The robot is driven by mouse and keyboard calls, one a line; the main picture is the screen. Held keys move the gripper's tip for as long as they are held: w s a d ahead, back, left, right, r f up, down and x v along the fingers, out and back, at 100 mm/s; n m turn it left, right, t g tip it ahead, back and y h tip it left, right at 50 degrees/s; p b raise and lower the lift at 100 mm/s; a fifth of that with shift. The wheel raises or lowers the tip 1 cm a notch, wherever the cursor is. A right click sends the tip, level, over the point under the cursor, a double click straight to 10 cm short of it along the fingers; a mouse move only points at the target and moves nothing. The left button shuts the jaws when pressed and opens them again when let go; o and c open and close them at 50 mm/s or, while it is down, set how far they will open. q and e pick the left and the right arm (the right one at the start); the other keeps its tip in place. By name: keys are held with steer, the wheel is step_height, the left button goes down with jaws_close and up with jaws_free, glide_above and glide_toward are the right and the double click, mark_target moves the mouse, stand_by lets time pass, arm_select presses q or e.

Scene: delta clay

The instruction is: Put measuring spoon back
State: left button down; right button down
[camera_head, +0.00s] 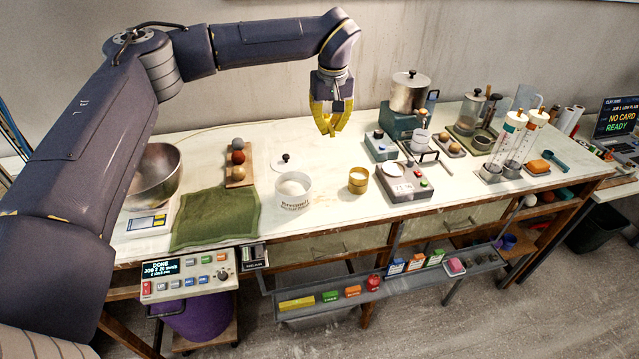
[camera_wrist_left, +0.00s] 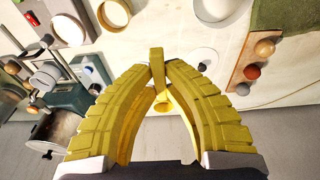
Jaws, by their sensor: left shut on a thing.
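My left gripper (camera_head: 329,128) is in the air above the back middle of the table, pointing down. In the left wrist view its two yellow fingers (camera_wrist_left: 158,72) meet at the tips around a small brass-coloured measuring spoon (camera_wrist_left: 157,57). A flat handle shows at the tips and a small rounded end (camera_wrist_left: 163,103) shows between the fingers. The spoon is mostly hidden by the fingers in the head view. A white canister (camera_head: 293,198) of white powder stands open below and left of the gripper. Its lid (camera_head: 285,168) lies behind it. My right gripper is not in view.
A brass ring-shaped cup (camera_head: 358,181) stands right of the canister, beside a scale (camera_head: 405,186). A wooden tray (camera_head: 239,178) of balls, a green cloth (camera_head: 215,218) and a metal bowl (camera_head: 153,172) are left. A machine with a metal pot (camera_head: 409,92) stands at the back right.

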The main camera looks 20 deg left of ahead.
mark_target(328, 186)
arm_select(q)
step_height(328, 186, down, 20)
steer(key=shift+r, duration=0.15)
stand_by(0.6)
steer(key=c, duration=1.5)
jaws_free()
steer(key=r, duration=0.4)
steer(key=s+r, duration=0.1)
steer(key=r, duration=0.3)
steer(key=s+d+r, duration=0.1)
steer(key=r, duration=0.3)
steer(key=shift+f, duration=0.1)
